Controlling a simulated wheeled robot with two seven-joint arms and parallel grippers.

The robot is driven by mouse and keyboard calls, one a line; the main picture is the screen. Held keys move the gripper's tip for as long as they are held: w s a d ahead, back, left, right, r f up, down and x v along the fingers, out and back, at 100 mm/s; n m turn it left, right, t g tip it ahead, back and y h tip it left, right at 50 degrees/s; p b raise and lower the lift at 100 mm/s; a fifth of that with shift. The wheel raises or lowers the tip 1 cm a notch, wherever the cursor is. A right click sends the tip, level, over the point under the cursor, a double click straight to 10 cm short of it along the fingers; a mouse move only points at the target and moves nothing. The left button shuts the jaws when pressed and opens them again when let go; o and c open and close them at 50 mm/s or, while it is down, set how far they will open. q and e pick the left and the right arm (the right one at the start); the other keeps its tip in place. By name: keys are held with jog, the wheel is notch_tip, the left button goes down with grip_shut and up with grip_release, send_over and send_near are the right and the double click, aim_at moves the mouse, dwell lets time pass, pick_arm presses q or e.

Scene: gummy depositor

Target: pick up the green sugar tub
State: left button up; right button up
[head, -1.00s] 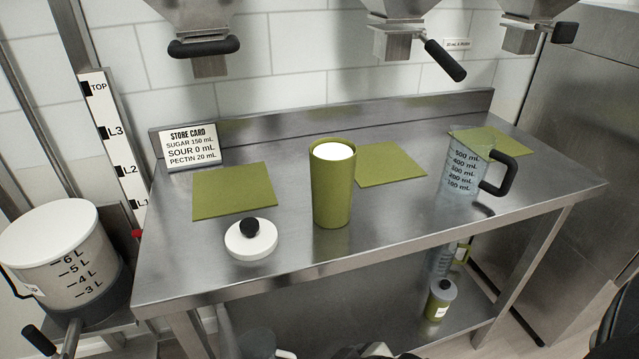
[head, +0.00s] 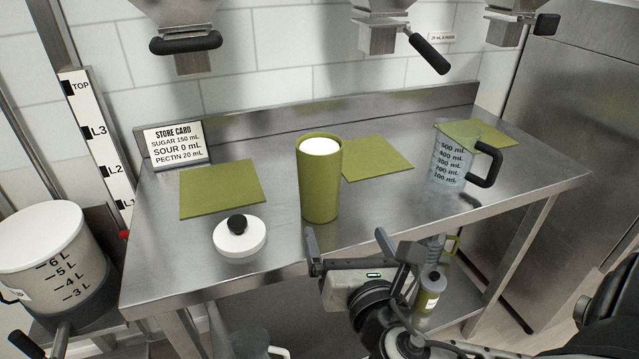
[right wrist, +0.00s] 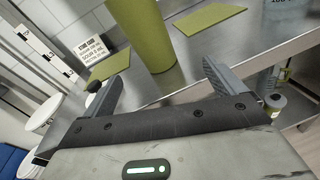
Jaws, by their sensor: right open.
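The green sugar tub (head: 319,182) stands upright on the steel table, open at the top with white contents showing. Its lower part also shows in the right wrist view (right wrist: 151,38), beyond and between the fingers. My right gripper (head: 346,243) is in front of the tub near the table's front edge. It is open and empty, its fingers apart from the tub. In the right wrist view the two fingers of the gripper (right wrist: 160,78) are spread wide. My left gripper is not in view.
A white lid with a black knob (head: 240,236) lies left of the tub. A measuring jug (head: 450,160) stands to the right. Green mats (head: 222,189) lie on the table (head: 275,185), and a store card (head: 175,144) stands at the back left. Hopper outlets (head: 384,38) hang above.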

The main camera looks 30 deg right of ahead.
aim_at(326, 191)
jog(key=w+d+n, duration=0.1)
jog(key=w, duration=0.2)
jog(key=w+d+r+n+t, duration=0.1)
jog(key=w, duration=0.2)
jog(key=w+n+p, duration=0.1)
jog(key=w, duration=0.3)
jog(key=shift+w+d+r, duration=0.1)
jog(key=shift+d+r, duration=0.25)
jog(key=shift+d, duration=0.05)
jog(key=shift+x, duration=2.7)
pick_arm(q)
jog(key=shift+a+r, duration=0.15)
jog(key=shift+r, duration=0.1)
pick_arm(e)
jog(key=shift+a+f, duration=0.1)
jog(key=shift+c, duration=0.3)
jog(key=c, duration=1.4)
pick_arm(q)
jog(key=shift+p, duration=0.3)
